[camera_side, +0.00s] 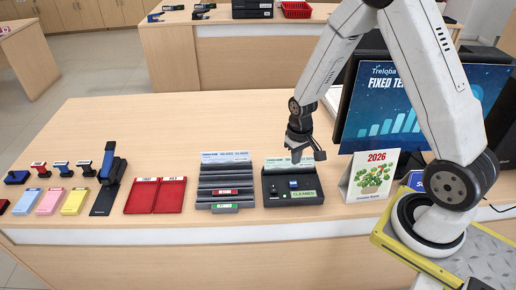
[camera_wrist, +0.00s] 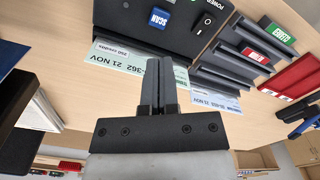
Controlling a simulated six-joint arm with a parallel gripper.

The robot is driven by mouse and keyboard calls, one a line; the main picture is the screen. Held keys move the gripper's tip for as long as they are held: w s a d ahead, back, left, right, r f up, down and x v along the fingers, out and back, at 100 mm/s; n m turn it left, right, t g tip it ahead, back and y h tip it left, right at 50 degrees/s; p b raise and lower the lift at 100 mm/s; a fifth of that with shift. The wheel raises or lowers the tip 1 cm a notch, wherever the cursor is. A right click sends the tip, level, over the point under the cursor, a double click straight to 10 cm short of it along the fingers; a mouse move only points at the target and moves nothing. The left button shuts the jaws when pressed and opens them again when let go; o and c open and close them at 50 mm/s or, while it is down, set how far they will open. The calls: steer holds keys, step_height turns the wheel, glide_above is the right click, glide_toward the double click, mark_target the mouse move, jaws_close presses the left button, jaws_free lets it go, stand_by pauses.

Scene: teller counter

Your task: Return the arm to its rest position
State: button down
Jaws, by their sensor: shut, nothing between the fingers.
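My gripper (camera_side: 304,155) hangs over the back of the black scanner box in the side view, with its fingers pointing down. In the wrist view my gripper (camera_wrist: 161,62) shows its two fingers together, shut, with nothing between them. The black scanner box (camera_side: 311,196) has a blue SCAN button, a switch and a green label reading CLEARED. A pale green printed slip (camera_wrist: 120,55) lies at the box's edge, beside the fingers in the wrist view. I cannot tell whether the fingers touch the box or slip.
A dark slotted tray (camera_side: 226,207) with a bluish slip stands left of the box. A 2026 calendar (camera_side: 370,177) and a monitor (camera_side: 385,108) stand close on the right.

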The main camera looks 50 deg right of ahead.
steer(key=s+a+r+n+t, duration=0.2)
steer(key=s+a+r+n, duration=0.1)
steer(key=s+a+r, duration=0.5)
step_height(320, 180, up, 4)
steer(key=shift+a+f+t, duration=0.1)
steer(key=shift+a+t, duration=0.2)
steer(key=shift+a, duration=0.2)
